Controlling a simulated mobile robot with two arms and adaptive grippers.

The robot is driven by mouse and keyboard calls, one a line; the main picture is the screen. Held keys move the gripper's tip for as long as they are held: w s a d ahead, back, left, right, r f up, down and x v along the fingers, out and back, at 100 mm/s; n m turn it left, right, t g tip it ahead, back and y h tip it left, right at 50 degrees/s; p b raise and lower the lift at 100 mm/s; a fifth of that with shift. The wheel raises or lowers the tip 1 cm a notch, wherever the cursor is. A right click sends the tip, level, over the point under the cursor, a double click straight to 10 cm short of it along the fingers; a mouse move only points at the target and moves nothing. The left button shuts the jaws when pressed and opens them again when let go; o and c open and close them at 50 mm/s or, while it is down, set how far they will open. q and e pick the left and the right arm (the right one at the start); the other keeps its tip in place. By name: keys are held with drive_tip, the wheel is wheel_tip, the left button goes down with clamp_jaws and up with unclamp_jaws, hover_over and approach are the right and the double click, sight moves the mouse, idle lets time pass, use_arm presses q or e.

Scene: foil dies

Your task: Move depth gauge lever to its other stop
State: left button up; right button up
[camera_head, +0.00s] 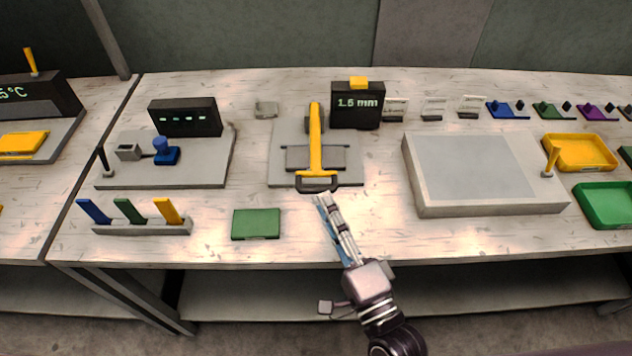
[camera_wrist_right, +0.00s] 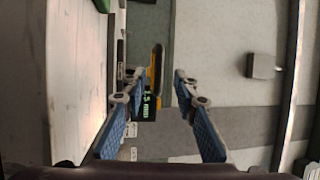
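The depth gauge is a black box (camera_head: 357,108) with a "1.5 mm" readout and a yellow block (camera_head: 359,82) on top. That view also shows the yellow piece (camera_wrist_right: 156,68) and readout (camera_wrist_right: 146,106). My left gripper is not seen.
A green block (camera_head: 256,224) lies left of my right gripper. A large grey slab (camera_head: 485,205) with a small yellow lever (camera_head: 552,158) stands to the right. A rack (camera_head: 145,228) with coloured tabs stands at front left. Bare table lies between the gripper and slab.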

sight(318, 188)
drive_tip(key=x, duration=0.4)
drive_tip(key=shift+p, duration=0.4)
drive_tip(key=shift+w+a, duration=0.15)
drive_tip(key=shift+w, duration=0.3)
clamp_jaws()
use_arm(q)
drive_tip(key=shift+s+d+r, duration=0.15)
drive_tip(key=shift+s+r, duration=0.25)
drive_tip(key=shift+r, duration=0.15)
use_arm(e)
drive_tip(key=shift+f, duration=0.1)
